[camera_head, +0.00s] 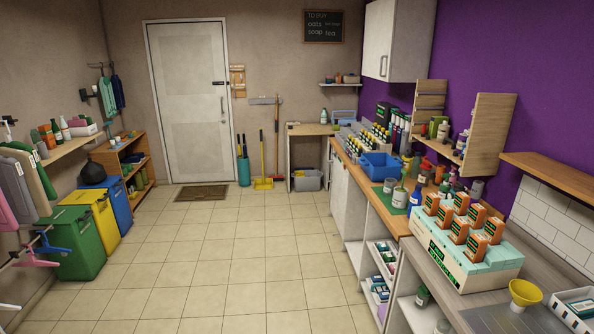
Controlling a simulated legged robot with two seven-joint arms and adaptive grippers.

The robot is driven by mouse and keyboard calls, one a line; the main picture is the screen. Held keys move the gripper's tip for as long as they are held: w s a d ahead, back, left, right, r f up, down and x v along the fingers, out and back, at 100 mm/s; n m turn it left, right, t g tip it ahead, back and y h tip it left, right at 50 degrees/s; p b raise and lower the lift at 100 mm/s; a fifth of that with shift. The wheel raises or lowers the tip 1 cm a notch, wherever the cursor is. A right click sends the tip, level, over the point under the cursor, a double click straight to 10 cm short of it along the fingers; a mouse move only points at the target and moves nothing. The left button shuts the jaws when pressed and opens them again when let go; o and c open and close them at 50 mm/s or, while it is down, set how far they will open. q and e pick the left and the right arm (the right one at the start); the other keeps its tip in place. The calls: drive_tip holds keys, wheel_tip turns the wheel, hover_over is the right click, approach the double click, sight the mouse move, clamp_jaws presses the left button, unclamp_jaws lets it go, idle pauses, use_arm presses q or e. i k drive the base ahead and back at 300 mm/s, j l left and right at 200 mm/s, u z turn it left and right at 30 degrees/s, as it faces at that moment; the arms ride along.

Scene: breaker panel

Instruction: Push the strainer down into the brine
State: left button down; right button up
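I cannot make out a strainer or any brine in the head view. A yellow funnel (523,291) stands on the grey counter at the lower right. A blue open tub (380,168) sits on the wooden counter further back, and its contents are hard to tell. Neither of my grippers is in view.
A teal box (452,262) of orange cartons stands on the right counter (444,291), near several bottles. Green (76,247), yellow (103,222) and blue (119,203) bins line the left wall.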

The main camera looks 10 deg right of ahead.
sight(403, 173)
drive_tip(key=i+z, duration=0.1)
drive_tip(key=i, duration=0.5)
drive_tip(key=i+j+z, duration=0.15)
drive_tip(key=i, duration=0.45)
drive_tip(key=i+z, duration=0.1)
drive_tip(key=i, duration=0.5)
